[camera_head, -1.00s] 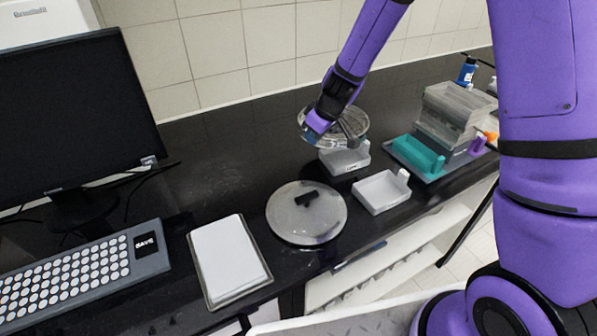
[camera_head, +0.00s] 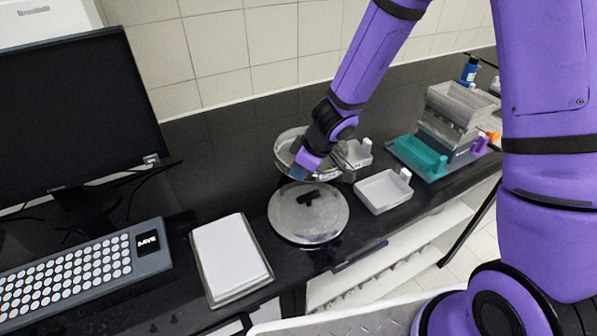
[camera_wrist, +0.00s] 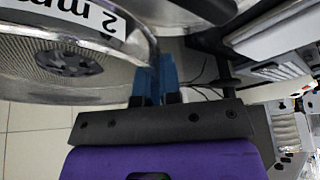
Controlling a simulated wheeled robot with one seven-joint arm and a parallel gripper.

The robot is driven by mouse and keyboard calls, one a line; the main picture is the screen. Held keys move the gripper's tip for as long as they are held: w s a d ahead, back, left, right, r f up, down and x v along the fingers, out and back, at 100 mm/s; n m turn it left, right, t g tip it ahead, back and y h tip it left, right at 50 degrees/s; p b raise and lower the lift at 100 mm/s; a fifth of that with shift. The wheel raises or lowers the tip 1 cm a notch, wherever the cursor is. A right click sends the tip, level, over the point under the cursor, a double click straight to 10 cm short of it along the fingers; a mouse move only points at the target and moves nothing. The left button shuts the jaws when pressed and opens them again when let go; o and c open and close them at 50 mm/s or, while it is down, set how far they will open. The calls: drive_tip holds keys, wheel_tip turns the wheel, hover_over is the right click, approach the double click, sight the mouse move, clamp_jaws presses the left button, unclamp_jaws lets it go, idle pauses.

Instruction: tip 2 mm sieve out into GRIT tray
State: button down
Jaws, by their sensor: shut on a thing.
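The 2 mm sieve (camera_head: 283,147) is a round metal sieve held above the dark counter in the head view. Its "2 mm" label (camera_wrist: 92,18) reads clearly in the wrist view, beside its curved metal wall. A dark grey patch shows inside; I cannot tell if it is grit or mesh. My gripper (camera_head: 302,171), with blue fingertips (camera_wrist: 158,78), is shut on the sieve's rim. One white tray (camera_head: 358,152) is partly hidden behind my gripper. Another white tray (camera_head: 383,192) stands in front, to the right. I cannot read which is the GRIT tray.
A round metal lid (camera_head: 308,213) with a black handle lies just in front of the sieve. A teal tray (camera_head: 419,156) and stacked clear bins (camera_head: 456,108) stand at the right. A white pad (camera_head: 230,257), keyboard (camera_head: 85,268) and monitor (camera_head: 75,115) fill the left.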

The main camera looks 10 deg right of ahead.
drive_tip(key=shift+w+d+r+m+g+y, duration=0.7)
drive_tip(key=shift+w+d+r+y, duration=0.45)
drive_tip(key=shift+d+r+y, duration=2.35)
drive_tip(key=shift+w+d+r+m+g+y, duration=0.65)
drive_tip(key=shift+w+d+r+y, duration=0.5)
drive_tip(key=shift+d+r+y, duration=2.3)
drive_tip(key=w+d+m+y, duration=0.2)
drive_tip(key=d+y, duration=0.3)
drive_tip(key=d, duration=0.4)
drive_tip(key=shift+w+f+t, duration=0.3)
drive_tip(key=shift+f+t, duration=0.05)
drive_tip(key=shift+t, duration=0.1)
drive_tip(key=shift+m+y, duration=0.25)
